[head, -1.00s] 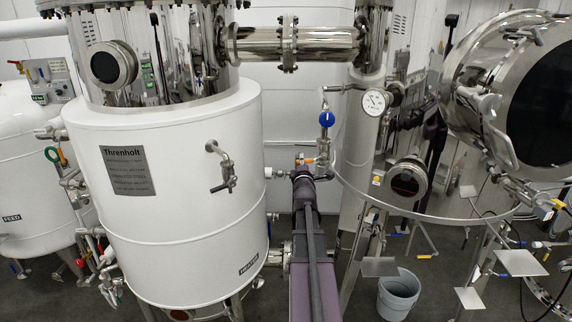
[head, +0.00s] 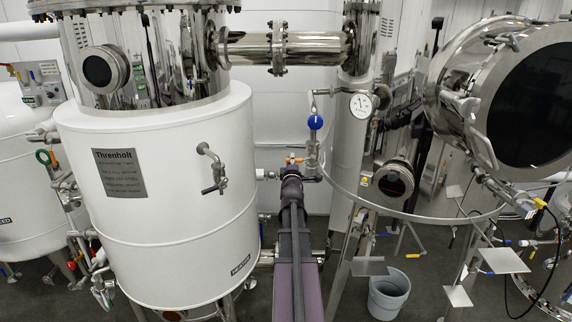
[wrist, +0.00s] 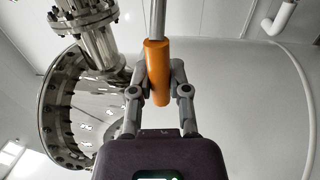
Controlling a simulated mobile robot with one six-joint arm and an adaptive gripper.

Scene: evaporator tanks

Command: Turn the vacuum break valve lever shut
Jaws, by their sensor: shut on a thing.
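The orange grip of the valve lever (wrist: 156,62) stands nearly upright in the wrist view, on a bare metal rod that runs out of the top of the picture. My gripper (wrist: 160,85) is shut on this grip, with one finger at each side of it. In the head view the orange lever (head: 293,160) shows as a small patch just beyond the end of my arm, next to the steel pipe. My gripper (head: 291,170) is small there and mostly hidden behind my own wrist. The valve body is not clear in either view.
A white heater tank (head: 160,220) stands close on the left. A blue-handled valve (head: 315,122) and a pressure gauge (head: 360,104) are just right of the lever. A large steel vessel (head: 470,90) is at right, and a grey bucket (head: 388,295) stands on the floor.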

